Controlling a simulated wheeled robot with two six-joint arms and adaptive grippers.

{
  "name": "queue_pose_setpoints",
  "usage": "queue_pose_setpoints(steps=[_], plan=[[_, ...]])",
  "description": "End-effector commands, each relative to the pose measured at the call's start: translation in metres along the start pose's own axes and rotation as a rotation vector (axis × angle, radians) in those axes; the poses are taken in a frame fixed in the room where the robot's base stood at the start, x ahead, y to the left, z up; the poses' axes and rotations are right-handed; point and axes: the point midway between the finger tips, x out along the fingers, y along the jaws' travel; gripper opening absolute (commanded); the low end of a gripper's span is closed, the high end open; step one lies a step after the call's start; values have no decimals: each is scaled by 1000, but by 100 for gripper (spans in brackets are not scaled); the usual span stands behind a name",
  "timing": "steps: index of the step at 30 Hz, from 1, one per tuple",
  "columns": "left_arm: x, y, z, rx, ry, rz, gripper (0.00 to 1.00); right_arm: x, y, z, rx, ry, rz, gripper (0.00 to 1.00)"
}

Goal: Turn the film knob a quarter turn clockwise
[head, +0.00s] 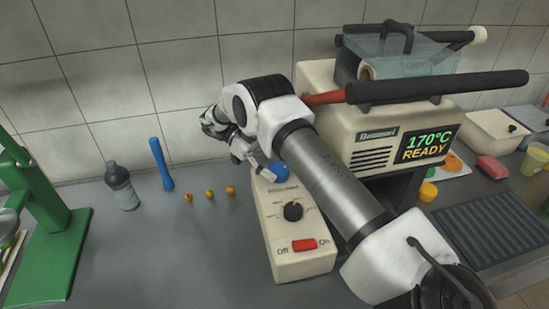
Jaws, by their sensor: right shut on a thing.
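A cream control box (277,235) stands on the counter in the middle of the head view. It has a blue knob (280,171) at its far end, a black dial (293,211) with small marks around it, and a red switch (304,245) between Off and On. The print by the knobs is too small to read, so I cannot tell which is the film knob by label. My right gripper (264,171) is shut on the blue knob from its left side. The wrist partly hides the contact. My left gripper is out of the picture.
The sealing machine (376,145) behind the box reads 170°C READY, and its long black handle (440,86) reaches right. A green press (45,235) is far left. The front-left counter is clear.

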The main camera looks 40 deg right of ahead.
Motion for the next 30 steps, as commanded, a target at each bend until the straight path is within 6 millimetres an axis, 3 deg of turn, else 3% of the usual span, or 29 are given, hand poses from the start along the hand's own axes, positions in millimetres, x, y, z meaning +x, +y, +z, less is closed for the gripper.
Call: queue_pose_setpoints(steps=[14, 15, 17, 26, 30], plan=[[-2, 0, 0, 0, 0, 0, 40, 2, 0, 2, 5, 2, 19, 20], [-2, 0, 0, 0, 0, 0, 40, 2, 0, 2, 5, 2, 19, 62], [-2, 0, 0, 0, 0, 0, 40, 2, 0, 2, 5, 2, 19, 80], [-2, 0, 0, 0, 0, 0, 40, 1, 0, 1, 6, 0, 16, 80], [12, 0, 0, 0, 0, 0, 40, 2, 1, 5, -13, 1, -31, 80]])
